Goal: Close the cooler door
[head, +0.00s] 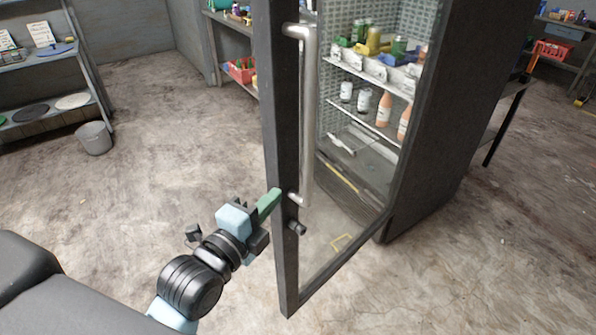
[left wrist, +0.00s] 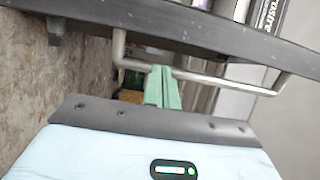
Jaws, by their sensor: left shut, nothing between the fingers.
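The cooler (head: 451,120) is a tall dark cabinet, and its dark-framed glass door (head: 283,170) stands open toward me. A metal bar handle (head: 308,120) runs up the door. It also shows in the left wrist view (left wrist: 215,79), crossing just beyond the fingers. My left gripper (head: 270,203) has green fingers, shut and empty, at the door's edge near the handle's lower end. In the left wrist view the fingertips (left wrist: 162,72) lie close to the bar; I cannot tell whether they touch it. My right gripper is not in view.
Shelves inside the cooler hold bottles (head: 384,108) and jars. A grey bucket (head: 94,138) stands on the floor by a shelf unit (head: 40,70) at left.

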